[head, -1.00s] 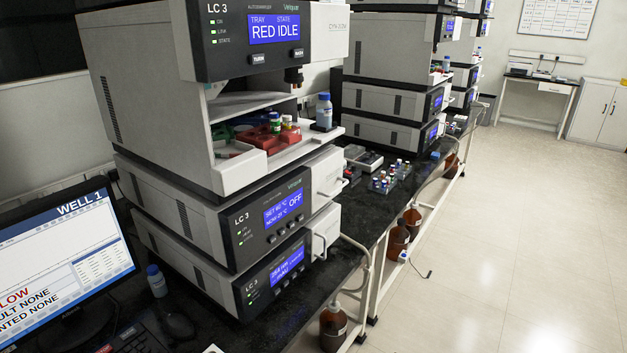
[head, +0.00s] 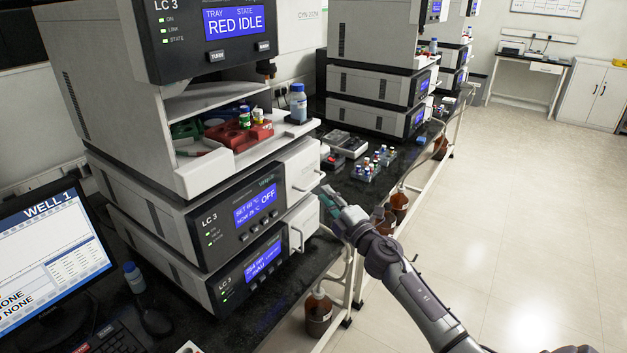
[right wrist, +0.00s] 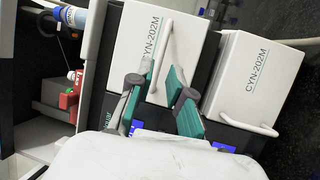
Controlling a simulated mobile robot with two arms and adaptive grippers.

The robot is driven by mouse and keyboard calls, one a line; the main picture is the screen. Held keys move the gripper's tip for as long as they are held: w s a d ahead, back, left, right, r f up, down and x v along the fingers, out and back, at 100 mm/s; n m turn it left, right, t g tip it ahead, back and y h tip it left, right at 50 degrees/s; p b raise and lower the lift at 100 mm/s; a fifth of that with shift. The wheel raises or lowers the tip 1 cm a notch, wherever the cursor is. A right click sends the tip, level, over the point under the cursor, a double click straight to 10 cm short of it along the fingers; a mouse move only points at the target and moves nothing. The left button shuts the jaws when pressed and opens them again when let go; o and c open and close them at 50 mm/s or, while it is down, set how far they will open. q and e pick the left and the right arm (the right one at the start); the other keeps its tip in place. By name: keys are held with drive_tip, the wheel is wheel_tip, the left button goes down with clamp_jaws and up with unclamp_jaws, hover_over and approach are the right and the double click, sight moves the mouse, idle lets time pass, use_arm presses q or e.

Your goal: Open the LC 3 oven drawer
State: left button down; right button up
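The LC 3 oven (head: 225,215) is the middle unit of the near stack; its screen reads SET 60, NOW 25, OFF. Its white drawer front (head: 303,168) with a bar handle (head: 311,184) looks closed. In the right wrist view the oven drawer front (right wrist: 140,40) is the left white panel, its handle (right wrist: 164,50) running down toward the fingers. My right gripper (head: 330,198) is open by the oven handle; its green-padded fingers (right wrist: 160,97) show either side of the handle's lower end. I cannot tell whether they touch it. My left gripper is not in view.
Below the oven is another LC 3 unit (head: 245,275) with a similar white front and handle (head: 298,238). The autosampler (head: 120,95) above holds a red rack (head: 240,132) and a blue-capped bottle (head: 298,103). Brown bottles (head: 318,313) stand below the bench edge. The floor at right is clear.

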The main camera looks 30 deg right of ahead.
sight(315, 181)
drive_tip(key=w, duration=0.4)
drive_tip(key=w+r, duration=0.1)
drive_tip(key=w, duration=0.1)
drive_tip(key=shift+w, duration=0.25)
clamp_jaws()
